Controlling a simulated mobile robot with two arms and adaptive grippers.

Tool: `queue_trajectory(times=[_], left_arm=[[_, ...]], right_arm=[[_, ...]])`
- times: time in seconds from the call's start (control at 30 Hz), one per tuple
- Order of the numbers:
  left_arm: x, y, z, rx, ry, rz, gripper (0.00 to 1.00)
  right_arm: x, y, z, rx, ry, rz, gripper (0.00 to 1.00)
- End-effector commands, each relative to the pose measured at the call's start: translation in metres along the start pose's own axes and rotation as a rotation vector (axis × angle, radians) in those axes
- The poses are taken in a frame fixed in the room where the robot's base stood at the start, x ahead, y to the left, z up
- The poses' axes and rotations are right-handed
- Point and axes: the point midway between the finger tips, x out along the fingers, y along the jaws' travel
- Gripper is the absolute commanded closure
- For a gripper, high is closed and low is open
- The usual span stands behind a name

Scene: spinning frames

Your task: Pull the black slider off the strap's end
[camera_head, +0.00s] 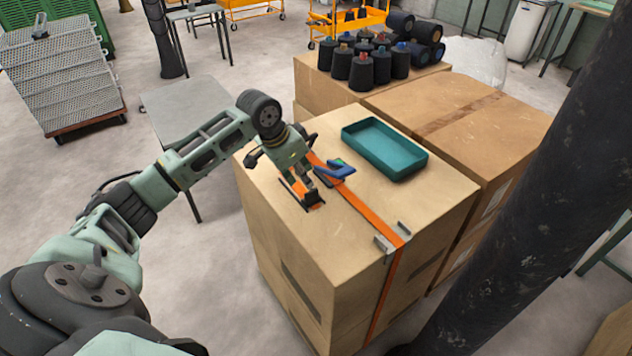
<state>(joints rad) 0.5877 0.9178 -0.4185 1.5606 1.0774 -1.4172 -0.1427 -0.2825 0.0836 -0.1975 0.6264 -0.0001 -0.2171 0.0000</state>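An orange strap (365,207) runs across the top of a cardboard box and down its front side. A short orange piece (299,187), apparently the strap's end, shows under my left gripper (307,191). My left gripper points down there, at or just above the box top. A small dark block (313,197) sits right at its fingertips. It may be the black slider or part of the fingers; I cannot tell which. The fingers overlap it, so whether they grip it is hidden. My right gripper is not in view.
A blue tool (335,170) lies by the strap, close to my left gripper. A teal tray (413,169) stands behind it on the box (262,205). Metal corner pieces (384,243) sit at the front edge. Black cones (361,72) stand on boxes behind. A dark column (540,180) rises at right.

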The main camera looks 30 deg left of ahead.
Motion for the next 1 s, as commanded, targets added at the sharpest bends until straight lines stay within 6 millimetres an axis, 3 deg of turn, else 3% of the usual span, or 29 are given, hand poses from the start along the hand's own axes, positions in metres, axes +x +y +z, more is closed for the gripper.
queue_trajectory(times=[0.3,0.4,0.77,1.0], left_arm=[[0.05,0.001,0.0,-0.002,-0.001,0.002,0.73],[0.06,0.0,0.0,-0.001,0.0,0.0,0.73],[0.067,0.0,0.001,0.0,0.0,-0.001,0.73],[0.066,0.0,0.001,0.0,0.0,-0.001,0.94]], right_arm=[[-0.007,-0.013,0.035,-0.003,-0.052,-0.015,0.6],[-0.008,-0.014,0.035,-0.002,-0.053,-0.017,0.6],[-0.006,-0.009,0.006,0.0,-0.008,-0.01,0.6],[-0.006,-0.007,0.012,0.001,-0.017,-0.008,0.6]])
